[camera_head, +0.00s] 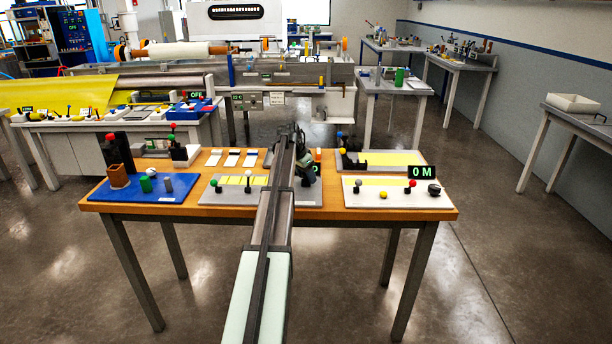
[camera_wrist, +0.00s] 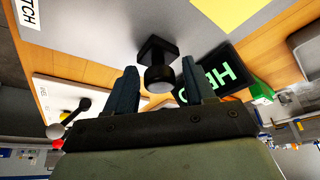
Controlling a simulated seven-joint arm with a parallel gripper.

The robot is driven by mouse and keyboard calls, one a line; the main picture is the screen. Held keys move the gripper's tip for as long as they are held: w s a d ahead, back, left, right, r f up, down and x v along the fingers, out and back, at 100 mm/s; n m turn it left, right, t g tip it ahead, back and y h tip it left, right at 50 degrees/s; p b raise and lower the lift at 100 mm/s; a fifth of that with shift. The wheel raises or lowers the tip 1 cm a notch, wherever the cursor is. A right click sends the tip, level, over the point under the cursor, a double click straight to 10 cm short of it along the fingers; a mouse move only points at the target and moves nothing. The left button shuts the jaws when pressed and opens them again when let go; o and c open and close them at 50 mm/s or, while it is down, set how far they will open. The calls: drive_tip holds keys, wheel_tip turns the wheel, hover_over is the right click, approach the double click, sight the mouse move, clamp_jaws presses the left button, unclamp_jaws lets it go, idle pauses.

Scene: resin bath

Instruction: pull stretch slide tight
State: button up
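My gripper (camera_wrist: 159,66) is open in the wrist view, with one finger on each side of a short black round knob (camera_wrist: 159,78). There is a gap between the knob and each finger, and I cannot tell how deep the knob sits between them. The knob stands on a black square base on a grey panel (camera_wrist: 100,30). A white label (camera_wrist: 27,13) ending in "TCH" is on this panel. In the head view my gripper (camera_head: 304,166) is over the right end of the grey panel (camera_head: 212,196), and my arm hides the knob there.
A black display (camera_wrist: 212,75) with green letters, partly hidden, stands close beside the right finger. In the head view a white panel (camera_head: 430,202) with knobs and a "0 M" display (camera_head: 422,172) is to the right. A blue mat (camera_head: 120,192) with small containers is at the left.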

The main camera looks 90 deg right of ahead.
clamp_jaws()
drive_tip(key=a, duration=0.7)
drive_tip(key=shift+o, duration=0.8)
unclamp_jaws()
drive_tip(key=shift+r, duration=0.1)
drive_tip(key=v, duration=1.3)
drive_tip(key=shift+r, duration=0.35)
drive_tip(key=shift+w+a, duration=0.1)
drive_tip(key=shift+w, duration=0.1)
